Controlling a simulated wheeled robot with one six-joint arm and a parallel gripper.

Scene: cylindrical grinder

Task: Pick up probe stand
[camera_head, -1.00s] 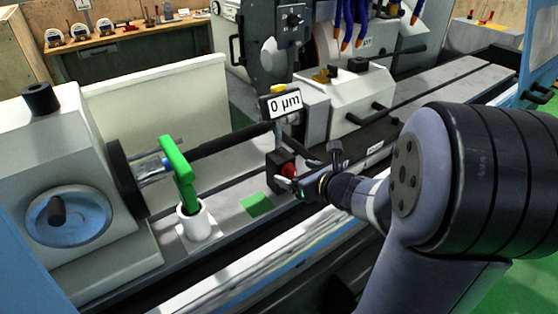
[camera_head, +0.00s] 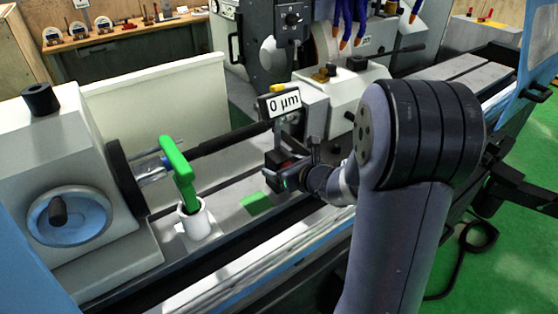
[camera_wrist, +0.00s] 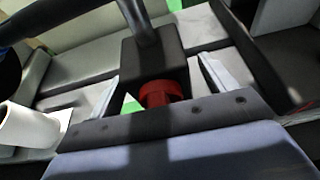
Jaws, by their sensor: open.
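The probe stand (camera_head: 278,158) stands on the machine bed, with a dark block base and an upright post. Its display (camera_head: 285,103) reads 0 µm. In the wrist view the dark base (camera_wrist: 153,58) and its red knob (camera_wrist: 160,92) lie between the two fingers, and the post rises from the block. My gripper (camera_head: 276,173) is open at the base, one finger on each side. In the wrist view my gripper (camera_wrist: 163,80) shows gaps beside the block. In the head view the gripper hides part of the base and the red knob.
A green patch (camera_head: 256,203) lies on the bed in front of the stand. A dark bar (camera_head: 235,138) runs behind the stand. A white tailstock (camera_head: 335,92) is behind it.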

